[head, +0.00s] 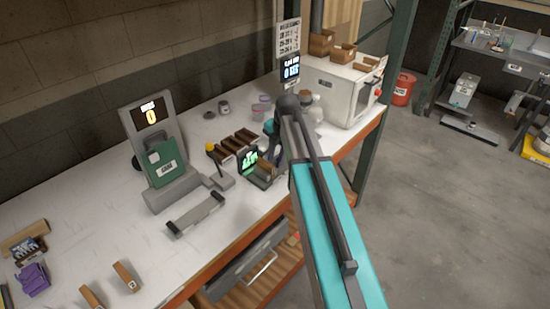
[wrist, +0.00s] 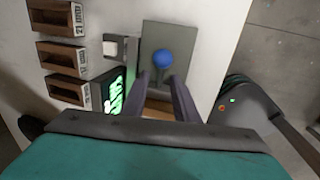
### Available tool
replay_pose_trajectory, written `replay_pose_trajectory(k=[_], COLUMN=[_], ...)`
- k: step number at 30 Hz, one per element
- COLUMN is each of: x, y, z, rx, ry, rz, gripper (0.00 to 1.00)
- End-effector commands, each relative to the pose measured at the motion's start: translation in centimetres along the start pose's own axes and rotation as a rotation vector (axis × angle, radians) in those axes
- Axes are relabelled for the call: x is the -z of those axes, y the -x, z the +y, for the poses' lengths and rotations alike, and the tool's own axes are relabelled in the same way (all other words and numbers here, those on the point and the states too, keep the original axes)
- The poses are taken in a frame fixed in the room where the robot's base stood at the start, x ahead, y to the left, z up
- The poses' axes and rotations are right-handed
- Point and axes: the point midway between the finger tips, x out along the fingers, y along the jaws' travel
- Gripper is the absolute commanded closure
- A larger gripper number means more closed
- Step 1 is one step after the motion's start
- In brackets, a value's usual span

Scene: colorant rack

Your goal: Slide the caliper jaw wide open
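My gripper (wrist: 161,80) is open in the wrist view, its two dark fingers apart. A round blue knob (wrist: 162,59) on a grey plate (wrist: 155,34) lies just beyond the fingertips, roughly centred between them. I cannot tell whether the fingers touch anything. A device with a lit green display (wrist: 114,94) stands just left of the fingers; it also shows in the head view (head: 248,157). A brown block is partly visible between the fingers. No part is clearly recognisable as the caliper jaw. In the head view my gripper (head: 274,147) is small and partly hidden by my arm.
Several brown labelled bins (wrist: 62,54) stand left of the display. A white cabinet (head: 333,88) stands at the far end. The front-left bench has free room.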

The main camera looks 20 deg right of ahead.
Motion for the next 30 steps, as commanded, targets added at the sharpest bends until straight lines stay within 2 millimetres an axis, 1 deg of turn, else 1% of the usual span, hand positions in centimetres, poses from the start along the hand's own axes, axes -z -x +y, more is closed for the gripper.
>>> replay_pose_trajectory(k=[4,14,18,19,30], x=[0.03,0.07,0.09,0.15,0.26], y=[-0.57,-0.71,-0.7,-0.7,-0.71], z=[0.01,0.03,0.04,0.09,0.13], rx=[0.0,0.0,0.0,0.0,0.0], ry=[0.0,0.001,0.001,0.002,0.003], rz=[0.0,0.0,0.0,0.0,0.002], gripper=[0.73,0.73,0.96,1.0,1.0])
